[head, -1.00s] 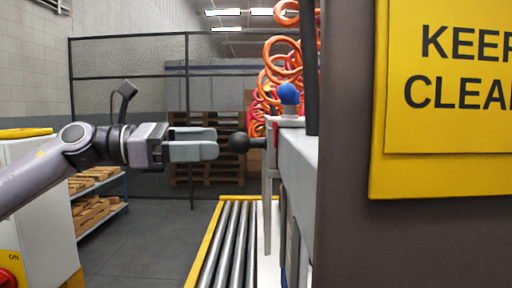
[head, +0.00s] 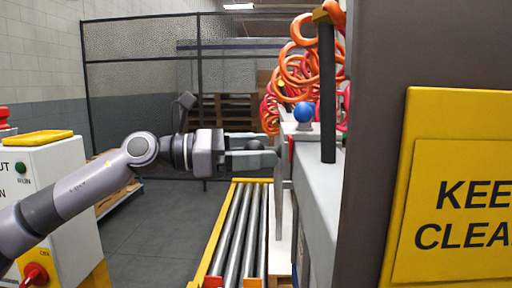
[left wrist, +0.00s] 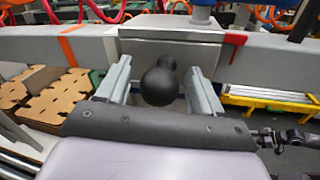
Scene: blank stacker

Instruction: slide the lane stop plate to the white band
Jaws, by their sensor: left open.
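The lane stop plate (left wrist: 172,48) is a grey metal plate on the grey rail, with a black ball knob (left wrist: 158,86) sticking out towards me. In the head view the plate (head: 284,185) shows nearly edge-on. My left gripper (head: 268,158) is level with the knob, its fingertips close to the plate. In the left wrist view the open fingers (left wrist: 159,72) stand either side of the knob, with a gap on both sides. A red pointer (left wrist: 232,40) sits at the plate's upper right. I cannot make out the white band.
A roller conveyor (head: 236,232) with yellow edges lies below. A blue ball (head: 304,112) and coiled orange hoses (head: 300,60) are above the rail. A dark post and yellow sign (head: 455,200) fill the right. An orange band (left wrist: 68,48) marks the rail.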

